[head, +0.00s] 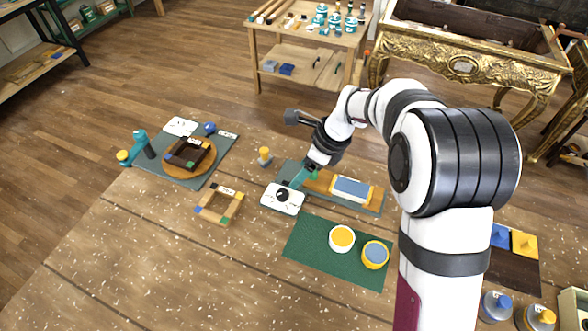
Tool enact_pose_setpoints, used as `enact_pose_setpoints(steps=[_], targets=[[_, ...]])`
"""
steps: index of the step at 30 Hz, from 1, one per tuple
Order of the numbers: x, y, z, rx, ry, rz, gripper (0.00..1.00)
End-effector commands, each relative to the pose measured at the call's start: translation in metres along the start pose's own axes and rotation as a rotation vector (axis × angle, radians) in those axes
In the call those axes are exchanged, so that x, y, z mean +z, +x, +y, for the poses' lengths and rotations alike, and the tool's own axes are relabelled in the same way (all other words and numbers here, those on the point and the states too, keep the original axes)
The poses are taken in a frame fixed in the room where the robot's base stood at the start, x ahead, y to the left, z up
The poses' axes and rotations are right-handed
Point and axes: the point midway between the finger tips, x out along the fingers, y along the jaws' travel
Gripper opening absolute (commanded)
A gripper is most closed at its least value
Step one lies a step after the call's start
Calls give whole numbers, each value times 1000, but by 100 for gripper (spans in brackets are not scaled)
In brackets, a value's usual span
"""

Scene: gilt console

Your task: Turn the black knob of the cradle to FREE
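The black knob (283,195) sits on a white plate (292,206) at the front left end of the cradle. Its pointer direction and the plate's markings are too small to read.
A green mat (305,246) with two round yellow-marked pieces lies in front. A wooden frame (205,214) lies left of the plate, and a small yellow-topped peg (265,156) stands behind it. A grey board (217,165) with a round turntable is farther left. Bare tabletop lies front left.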

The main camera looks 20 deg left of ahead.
Motion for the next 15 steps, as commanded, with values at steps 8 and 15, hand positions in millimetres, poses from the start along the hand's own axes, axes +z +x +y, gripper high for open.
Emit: enact_pose_setpoints(steps=[8, 15], targets=[[-1, 82, 2, 4, -1, 3, 71], [-1, 112, 1, 2, -2, 2, 71]])
